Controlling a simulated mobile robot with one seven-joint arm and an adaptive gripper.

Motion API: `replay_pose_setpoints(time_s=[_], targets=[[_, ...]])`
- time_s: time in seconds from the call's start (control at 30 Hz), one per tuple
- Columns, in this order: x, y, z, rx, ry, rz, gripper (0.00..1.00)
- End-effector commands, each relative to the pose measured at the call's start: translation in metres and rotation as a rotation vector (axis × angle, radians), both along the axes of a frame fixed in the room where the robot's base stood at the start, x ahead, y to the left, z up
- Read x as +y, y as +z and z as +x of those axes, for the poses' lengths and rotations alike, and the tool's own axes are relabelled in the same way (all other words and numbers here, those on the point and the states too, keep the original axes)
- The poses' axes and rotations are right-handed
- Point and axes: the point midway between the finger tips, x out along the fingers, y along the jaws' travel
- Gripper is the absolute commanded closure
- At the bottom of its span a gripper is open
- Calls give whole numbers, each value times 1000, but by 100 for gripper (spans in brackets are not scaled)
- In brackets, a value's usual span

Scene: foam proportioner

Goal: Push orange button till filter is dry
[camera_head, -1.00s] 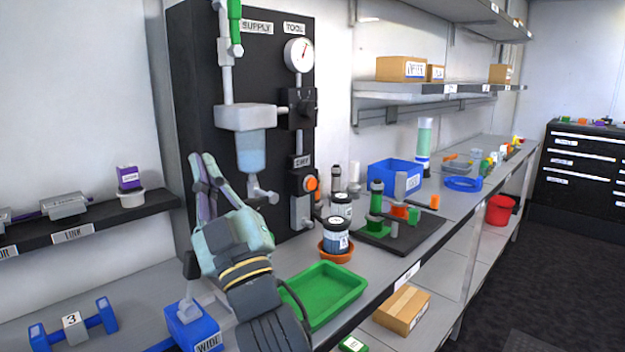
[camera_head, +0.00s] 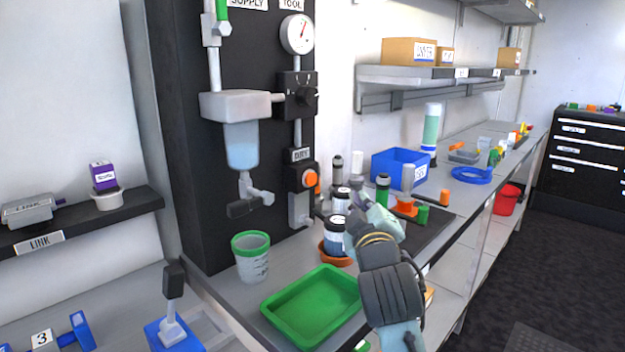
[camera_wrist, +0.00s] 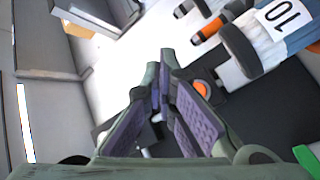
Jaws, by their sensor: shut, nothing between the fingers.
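The orange button (camera_head: 310,179) sits on a black unit labelled like "DRY" on the dark panel. To its left, the filter bowl (camera_head: 241,146) hangs under a grey housing with bluish content inside; whether it is wet is unclear. My gripper (camera_head: 358,206) is to the right of and below the button, apart from it, in front of the jars; its fingertips are hard to see there. In the wrist view my gripper (camera_wrist: 162,62) is shut and empty, its purple-padded fingers together. An orange round spot (camera_wrist: 202,87) shows beside the fingers, possibly the button.
A green-rimmed cup (camera_head: 252,260) stands below the filter's outlet. A green tray (camera_head: 312,305) lies at the bench front. A jar marked 10 (camera_wrist: 283,22) is near my fingers in the wrist view. A blue bin (camera_head: 400,166) stands farther right.

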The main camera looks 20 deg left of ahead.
Motion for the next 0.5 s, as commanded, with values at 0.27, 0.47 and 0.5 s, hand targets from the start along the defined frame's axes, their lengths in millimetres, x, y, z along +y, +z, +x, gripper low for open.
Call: replay_pose_setpoints(time_s=[0.27,0.47,0.5], targets=[[14,0,5,1,3,2,100],[41,0,14,1,4,1,100],[46,1,17,0,3,0,100]])
